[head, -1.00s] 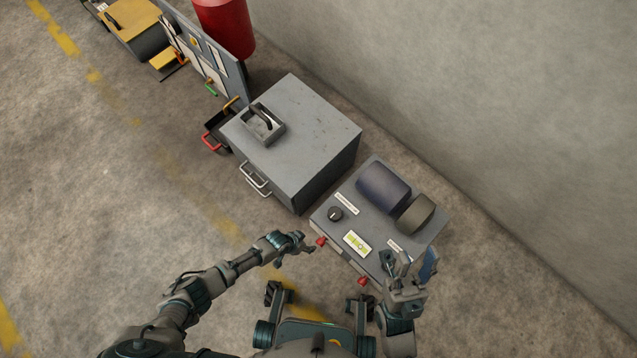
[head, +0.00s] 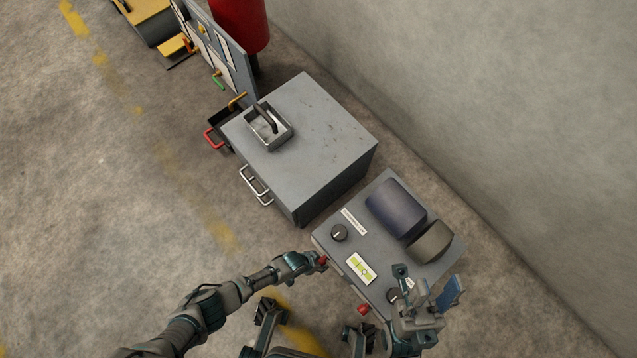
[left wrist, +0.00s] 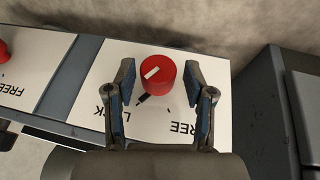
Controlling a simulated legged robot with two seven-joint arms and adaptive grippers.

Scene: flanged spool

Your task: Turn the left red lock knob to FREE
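The left red lock knob (head: 323,261) is on the front side of the grey console (head: 332,250). In the left wrist view the knob (left wrist: 160,68) is a red cylinder with a white bar on top, on a white plate (left wrist: 100,75) lettered LOCK and FREE, upside down. A short black mark lies beside it, near LOCK. My left gripper (head: 310,262) is at this knob; in the left wrist view its fingers (left wrist: 157,88) are spread, one on each side of the knob, with gaps. My right gripper (head: 430,284) has spread, empty fingers above the console's right part.
A second red knob (head: 363,309) is on the same console side; it also shows at the left wrist view's edge (left wrist: 4,50). A grey cabinet (head: 320,130) stands beside the console.

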